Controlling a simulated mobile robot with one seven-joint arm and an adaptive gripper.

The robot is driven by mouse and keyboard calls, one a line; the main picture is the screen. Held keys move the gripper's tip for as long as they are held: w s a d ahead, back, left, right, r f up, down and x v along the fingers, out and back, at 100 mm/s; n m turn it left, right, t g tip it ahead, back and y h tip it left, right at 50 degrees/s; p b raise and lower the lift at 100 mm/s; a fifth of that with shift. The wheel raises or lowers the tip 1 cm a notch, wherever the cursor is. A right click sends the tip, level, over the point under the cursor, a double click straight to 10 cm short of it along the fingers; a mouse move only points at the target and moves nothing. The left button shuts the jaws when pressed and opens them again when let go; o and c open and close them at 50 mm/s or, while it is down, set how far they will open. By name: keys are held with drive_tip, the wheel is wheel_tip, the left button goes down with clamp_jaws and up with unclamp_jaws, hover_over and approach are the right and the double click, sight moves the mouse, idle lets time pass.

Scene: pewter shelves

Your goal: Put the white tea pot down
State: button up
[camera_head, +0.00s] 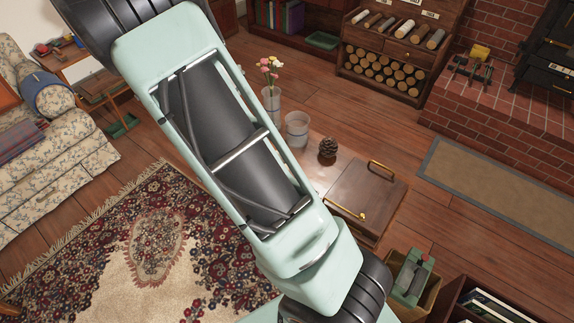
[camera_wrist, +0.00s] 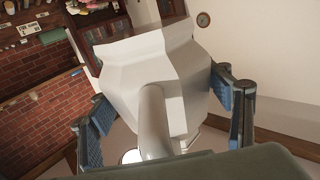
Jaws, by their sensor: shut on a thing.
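The white tea pot (camera_wrist: 145,75) fills the middle of the wrist view, faceted and pale, with a rounded spout or handle pointing toward the camera. My gripper (camera_wrist: 165,112) is shut on it, with one blue-padded finger on each side. The pot appears held up in the air; nothing shows directly under it. In the head view my arm crosses the picture, and neither my gripper nor the tea pot shows there.
A low wooden table holds a tray with brass handles (camera_head: 365,200), a pine cone (camera_head: 328,147), a glass (camera_head: 297,128) and a vase of flowers (camera_head: 271,100). A crate with a green-and-grey object (camera_head: 412,277) stands at the lower right. A patterned rug (camera_head: 160,245) and sofa are left.

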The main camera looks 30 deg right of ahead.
drive_tip(key=s+d+f+m+g+h+b, duration=0.3)
drive_tip(key=s+f+b, duration=0.25)
drive_tip(key=f, duration=0.35)
drive_tip(key=s+d+f+m+g+h+b, duration=0.35)
drive_tip(key=f+b, duration=0.25)
drive_tip(key=f, duration=0.3)
drive_tip(key=s+d+f+m+g+h+b, duration=0.2)
drive_tip(key=s+f+m+g+h+b, duration=0.1)
drive_tip(key=s+f+b, duration=0.4)
drive_tip(key=b, duration=0.6)
hover_over(312, 174)
drive_tip(key=s+a, duration=0.4)
wheel_tip(312, 174, down, 10)
drive_tip(key=shift+w+d+f, duration=0.2)
drive_tip(key=shift+d+f, duration=0.1)
drive_tip(key=shift+d, duration=0.1)
drive_tip(key=shift+d+f+h+b, duration=0.15)
drive_tip(key=shift+f+b, duration=0.6)
drive_tip(key=shift+f, duration=0.1)
drive_tip(key=shift+d+f+h+b, duration=0.1)
drive_tip(key=shift+f+b, duration=0.65)
drive_tip(key=shift+f, duration=0.05)
drive_tip(key=shift+f, duration=0.1)
drive_tip(key=o, duration=1.8)
drive_tip(key=shift+f, duration=0.1)
